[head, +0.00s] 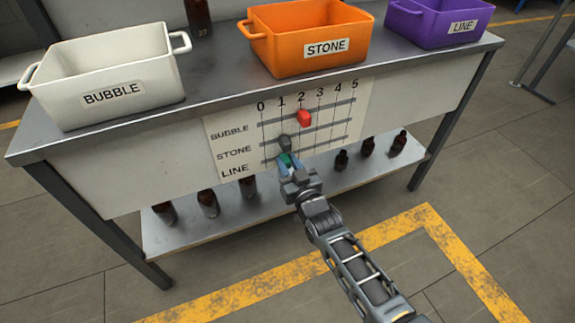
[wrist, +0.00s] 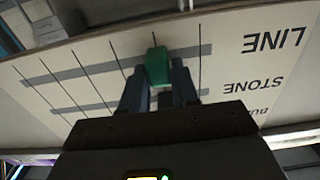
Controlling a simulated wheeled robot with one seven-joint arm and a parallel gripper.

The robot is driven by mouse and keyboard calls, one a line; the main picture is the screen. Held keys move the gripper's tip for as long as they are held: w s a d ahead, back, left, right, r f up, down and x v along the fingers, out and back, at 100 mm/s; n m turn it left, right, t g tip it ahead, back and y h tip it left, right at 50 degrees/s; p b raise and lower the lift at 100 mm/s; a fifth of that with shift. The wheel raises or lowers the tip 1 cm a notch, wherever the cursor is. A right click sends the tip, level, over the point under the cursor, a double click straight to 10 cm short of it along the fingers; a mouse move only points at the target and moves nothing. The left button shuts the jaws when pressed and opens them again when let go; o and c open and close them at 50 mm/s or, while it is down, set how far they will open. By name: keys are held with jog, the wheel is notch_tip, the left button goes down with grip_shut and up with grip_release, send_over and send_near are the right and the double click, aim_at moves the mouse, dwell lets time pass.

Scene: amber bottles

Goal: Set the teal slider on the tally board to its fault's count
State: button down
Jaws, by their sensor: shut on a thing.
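The tally board (head: 240,128) is on the bench front, with columns 0 to 5 and rows BUBBLE, STONE and LINE. The teal slider (head: 286,159) is on the LINE row, at about the 1 mark. My gripper (head: 290,166) is shut on it; in the wrist view the teal slider (wrist: 157,67) sits between the two fingers (wrist: 158,88). The fingers partly hide the slider and its track. A red slider (head: 303,118) is at about 2 on the BUBBLE row. A grey slider (head: 285,143) is at about 1 on the STONE row, just above the teal one.
On the bench top stand a white BUBBLE bin (head: 150,88), an orange STONE bin (head: 285,58) and a purple LINE bin (head: 425,32). An amber bottle (head: 198,18) stands behind. Several amber bottles stand on the lower shelf (head: 180,240), left and right of my gripper.

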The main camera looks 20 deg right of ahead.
jog(key=c, duration=0.9)
grip_release()
jog(key=shift+s+p, duration=0.65)
jog(key=shift+s, duration=3.25)
